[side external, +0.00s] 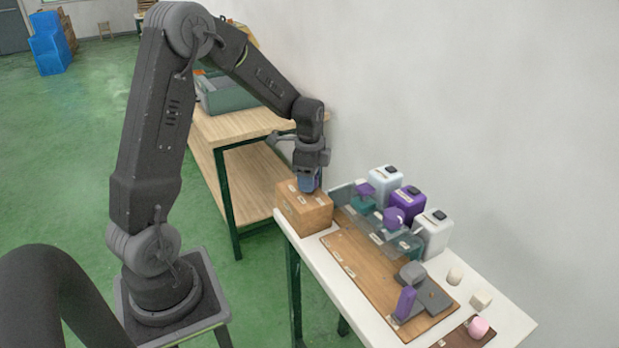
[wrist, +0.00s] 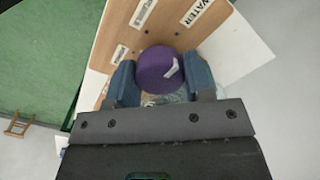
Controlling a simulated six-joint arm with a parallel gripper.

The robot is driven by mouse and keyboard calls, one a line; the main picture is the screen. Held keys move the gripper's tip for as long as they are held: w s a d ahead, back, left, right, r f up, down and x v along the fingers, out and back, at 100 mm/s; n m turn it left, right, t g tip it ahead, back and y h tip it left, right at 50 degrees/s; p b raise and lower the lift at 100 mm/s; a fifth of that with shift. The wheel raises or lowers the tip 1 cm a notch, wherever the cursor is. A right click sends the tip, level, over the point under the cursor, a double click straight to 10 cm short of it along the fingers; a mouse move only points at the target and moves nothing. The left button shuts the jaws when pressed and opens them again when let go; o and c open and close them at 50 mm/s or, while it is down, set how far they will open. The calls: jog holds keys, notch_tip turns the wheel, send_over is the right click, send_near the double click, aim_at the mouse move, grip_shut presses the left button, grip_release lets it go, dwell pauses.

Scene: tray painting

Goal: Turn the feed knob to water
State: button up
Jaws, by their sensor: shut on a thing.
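The feed knob (wrist: 158,68) is round and purple, with a white pointer mark on the right part of its face. The mark slants up and to the right, on the side of the WATER label (wrist: 207,12). My gripper (wrist: 162,82) has its blue fingers on either side of the knob, shut on it. In the side view my gripper (side external: 308,182) points down onto the top of the wooden box (side external: 305,212), where little of the knob shows. Two more white labels sit on the box top, one at upper middle (wrist: 143,12) and one at left (wrist: 120,53); their words are hard to read.
Right of the box on the white table (side external: 335,280) are a clear-walled rack (side external: 375,225), white and purple bottles (side external: 407,203), and a brown board (side external: 365,270) with grey and purple pieces. A wooden bench (side external: 240,128) stands behind. A wall runs along the right.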

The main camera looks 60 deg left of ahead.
dwell(0.4)
jog(key=o, duration=0.9)
jog(key=shift+o, duration=0.2)
notch_tip(320, 180, up, 14)
jog(key=s+d+r+n+t, duration=0.2)
jog(key=s+d+n+t, duration=0.3)
jog(key=s+d, duration=1.2)
jog(key=d+n, duration=0.1)
jog(key=n, duration=0.3)
jog(key=shift+d+t, duration=0.2)
jog(key=shift+t, duration=0.1)
